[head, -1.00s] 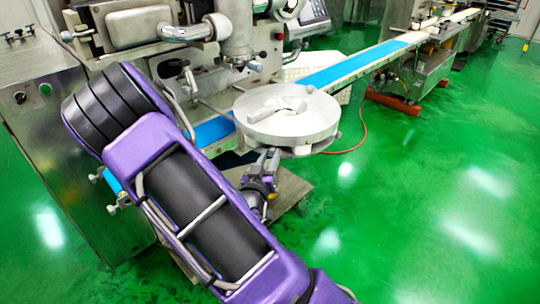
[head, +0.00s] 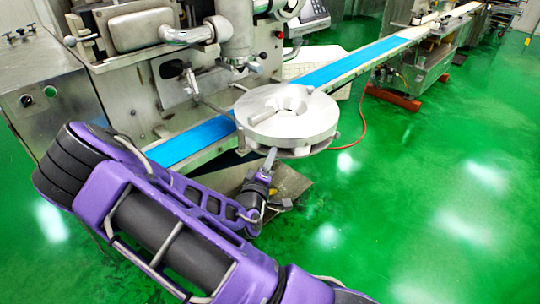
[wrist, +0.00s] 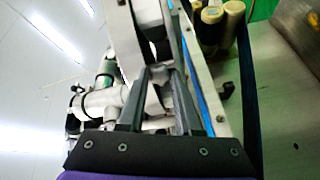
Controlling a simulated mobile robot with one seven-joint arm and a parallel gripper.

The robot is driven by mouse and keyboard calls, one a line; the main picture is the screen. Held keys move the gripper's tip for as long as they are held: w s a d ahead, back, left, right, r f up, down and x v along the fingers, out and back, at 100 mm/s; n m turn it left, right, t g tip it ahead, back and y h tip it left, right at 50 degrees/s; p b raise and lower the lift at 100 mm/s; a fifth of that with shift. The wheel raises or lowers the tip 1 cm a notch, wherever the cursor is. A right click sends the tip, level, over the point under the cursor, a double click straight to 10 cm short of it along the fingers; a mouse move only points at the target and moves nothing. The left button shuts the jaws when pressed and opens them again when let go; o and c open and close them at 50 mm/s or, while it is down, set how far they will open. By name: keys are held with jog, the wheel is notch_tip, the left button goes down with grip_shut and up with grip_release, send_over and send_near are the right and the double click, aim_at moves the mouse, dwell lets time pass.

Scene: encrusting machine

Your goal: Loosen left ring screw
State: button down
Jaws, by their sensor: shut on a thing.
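The round grey ring (head: 312,128) of the machine sits over the blue belt's side in the head view, with a wide slot open on its top. My gripper (head: 271,156) reaches up from below to the ring's lower front left edge. In the wrist view the two dark fingers of my gripper (wrist: 162,74) converge on a small grey metal part, the left ring screw (wrist: 159,82). The fingers are shut on it. In the head view the screw is hidden behind the fingers.
The steel machine body (head: 60,95) stands at the left. A blue conveyor belt (head: 345,66) runs behind the ring to the far right. A white crate (head: 318,62) stands behind it. A red hose (head: 362,130) lies on the green floor, which is clear at right.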

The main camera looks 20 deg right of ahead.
jog(key=shift+n+b, duration=0.35)
jog(key=shift+n, duration=8.85)
jog(key=c, duration=0.6)
grip_release()
jog(key=shift+s, duration=0.1)
